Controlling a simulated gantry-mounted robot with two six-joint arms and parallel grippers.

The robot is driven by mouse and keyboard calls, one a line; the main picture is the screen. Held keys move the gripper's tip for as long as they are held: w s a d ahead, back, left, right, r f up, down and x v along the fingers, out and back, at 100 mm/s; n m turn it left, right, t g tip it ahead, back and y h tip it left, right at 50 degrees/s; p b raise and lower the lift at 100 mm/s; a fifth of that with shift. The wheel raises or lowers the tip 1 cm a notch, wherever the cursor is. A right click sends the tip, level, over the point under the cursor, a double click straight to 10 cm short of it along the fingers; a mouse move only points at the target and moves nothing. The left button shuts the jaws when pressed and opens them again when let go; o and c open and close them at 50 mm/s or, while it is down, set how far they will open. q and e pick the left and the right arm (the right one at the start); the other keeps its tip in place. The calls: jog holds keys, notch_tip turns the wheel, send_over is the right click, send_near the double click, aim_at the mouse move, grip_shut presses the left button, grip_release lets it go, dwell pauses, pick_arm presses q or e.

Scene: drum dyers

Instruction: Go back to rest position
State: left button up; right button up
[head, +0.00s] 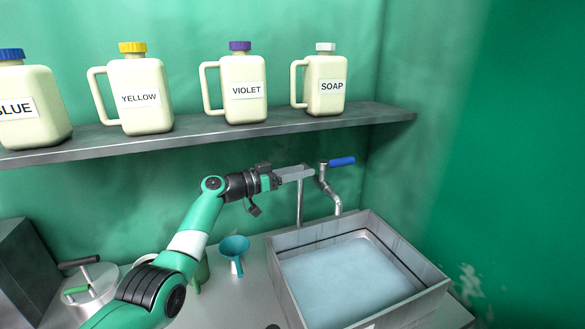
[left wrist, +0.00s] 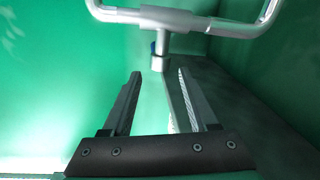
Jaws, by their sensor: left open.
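My left arm reaches in from the lower left in the head view. Its gripper (head: 300,173) is level, pointing right, just left of the tap (head: 322,176) with the blue handle (head: 342,161). In the left wrist view my left gripper (left wrist: 157,72) has its two fingers apart with nothing between them. Metal tap pipes (left wrist: 167,18) lie beyond the fingertips. Whether a fingertip touches the tap I cannot tell. My right gripper is in neither view.
A sink (head: 445,284) with pale blue liquid stands below the tap. A shelf (head: 275,124) above carries jugs labelled BLUE, YELLOW (head: 140,98), VIOLET (head: 246,91) and SOAP (head: 331,87). A teal funnel (head: 234,247) and a lidded metal drum (head: 90,291) stand near my arm.

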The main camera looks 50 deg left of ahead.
pick_arm(q)
jog(key=shift+w, duration=0.1)
dwell(0.3)
jog(key=d+r+m+t, duration=0.1)
jog(key=d+r, duration=0.3)
jog(key=d, duration=0.3)
jog(key=s+d+r+m+t, duration=0.15)
jog(key=d+r, duration=0.25)
jog(key=d, duration=0.4)
jog(key=w+d+r+m, duration=0.1)
jog(key=d+r+m, duration=0.1)
jog(key=d+r, duration=0.4)
jog(key=s+d+r+n+t, duration=0.1)
jog(key=s+d+r+t, duration=0.2)
jog(key=s, duration=0.4)
jog(key=s+d+r+n+t+y, duration=0.1)
jog(key=s+d+r, duration=0.25)
jog(key=s, duration=0.25)
jog(key=s+d+r+n+t, duration=0.1)
jog(key=s+d+r+t, duration=0.2)
jog(key=s+d, duration=0.3)
notch_tip(320, 180, up, 29)
jog(key=s+a+p, duration=0.1)
jog(key=s+p, duration=0.1)
jog(key=p, duration=2.7)
jog(key=shift+s+a+r+n, duration=0.2)
jog(key=shift+s+a+n, duration=0.05)
jog(key=shift+s+n, duration=0.1)
jog(key=shift+f, duration=0.1)
